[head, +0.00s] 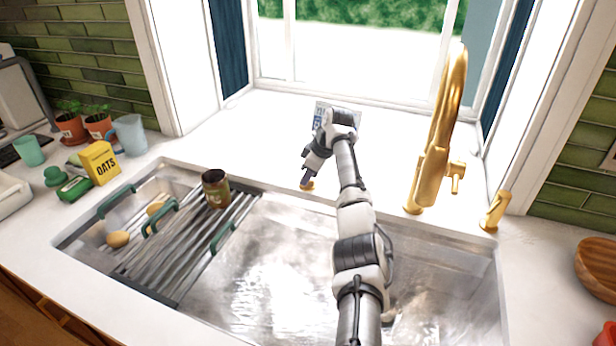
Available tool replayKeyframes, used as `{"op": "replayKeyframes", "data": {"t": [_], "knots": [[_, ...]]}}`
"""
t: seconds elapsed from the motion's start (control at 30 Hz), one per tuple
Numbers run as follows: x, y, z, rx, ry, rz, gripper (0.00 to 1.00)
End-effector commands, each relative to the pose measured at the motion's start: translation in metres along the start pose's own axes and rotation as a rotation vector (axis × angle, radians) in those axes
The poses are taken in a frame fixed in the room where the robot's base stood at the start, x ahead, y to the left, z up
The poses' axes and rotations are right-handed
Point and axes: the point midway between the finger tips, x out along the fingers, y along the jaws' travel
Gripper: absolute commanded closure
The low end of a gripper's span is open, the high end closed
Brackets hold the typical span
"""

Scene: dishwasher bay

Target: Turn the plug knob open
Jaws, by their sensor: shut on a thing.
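A small gold plug knob (308,186) stands on the white counter at the back rim of the sink, left of the faucet. My gripper (306,181) is at the knob, pointing down, and is shut on it. The fingers hide part of the knob, and how far it is turned cannot be told. The sink (270,260) is a wide steel basin below the knob. Its drain is not visible.
A gold faucet (437,150) stands right of my arm, with a gold dispenser (494,212) further right. A roll-up rack (175,255) with a brown jar (215,188) covers the sink's left part. An oats box (100,162) stands on the left counter.

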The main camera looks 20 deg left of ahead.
Motion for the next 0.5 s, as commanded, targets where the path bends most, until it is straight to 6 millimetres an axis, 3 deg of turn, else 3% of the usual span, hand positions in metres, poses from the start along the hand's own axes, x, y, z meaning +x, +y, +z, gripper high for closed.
{"op": "replayKeyframes", "data": {"t": [0.5], "knots": [[-0.0005, -0.0001, -0.0011, -0.032, 0.0, -0.011, 1.0]]}}
